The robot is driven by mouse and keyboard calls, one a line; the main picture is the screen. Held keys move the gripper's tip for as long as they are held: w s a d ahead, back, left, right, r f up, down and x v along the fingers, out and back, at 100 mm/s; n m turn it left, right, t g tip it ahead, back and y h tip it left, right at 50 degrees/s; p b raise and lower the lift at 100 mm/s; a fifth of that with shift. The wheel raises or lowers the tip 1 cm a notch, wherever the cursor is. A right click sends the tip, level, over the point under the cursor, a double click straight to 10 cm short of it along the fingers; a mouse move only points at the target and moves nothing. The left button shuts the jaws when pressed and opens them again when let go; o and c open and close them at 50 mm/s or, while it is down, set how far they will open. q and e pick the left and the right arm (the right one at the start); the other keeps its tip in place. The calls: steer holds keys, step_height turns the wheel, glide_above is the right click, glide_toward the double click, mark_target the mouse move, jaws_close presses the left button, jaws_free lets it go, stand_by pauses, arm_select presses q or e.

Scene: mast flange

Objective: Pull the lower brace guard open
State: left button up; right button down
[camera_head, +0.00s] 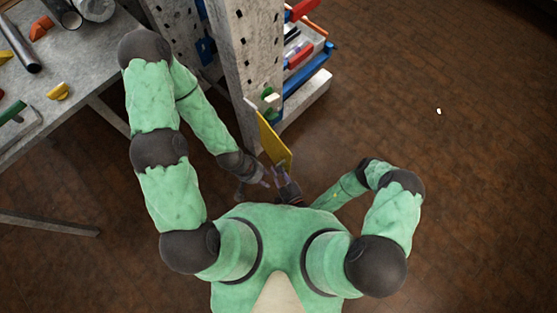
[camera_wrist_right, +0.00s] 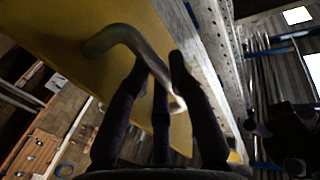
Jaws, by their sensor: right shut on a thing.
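The brace guard is a flat yellow panel (camera_head: 273,140) standing out from the lower part of the grey perforated mast (camera_head: 243,60). In the right wrist view the yellow panel (camera_wrist_right: 65,30) fills the upper left, with a bent metal bar handle (camera_wrist_right: 108,36) on its face. In the head view my right gripper (camera_head: 285,180) is at the panel's near end. My left gripper (camera_head: 258,178) hangs just left of it, apart from the panel; its finger opening is unclear.
A grey workbench (camera_head: 70,95) with tubes and orange and yellow pieces stands at the left, partly behind my left arm. A rack with red and blue parts (camera_head: 305,65) adjoins the mast's right side. The brown floor (camera_head: 450,130) at the right is mostly clear.

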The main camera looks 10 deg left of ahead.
steer(key=shift+a, duration=0.1)
stand_by(0.3)
steer(key=c, duration=1.1)
jaws_free()
steer(key=shift+s, duration=0.1)
steer(key=v, duration=1.1)
steer(key=shift+s+d, duration=0.25)
steer(key=shift+s, duration=0.1)
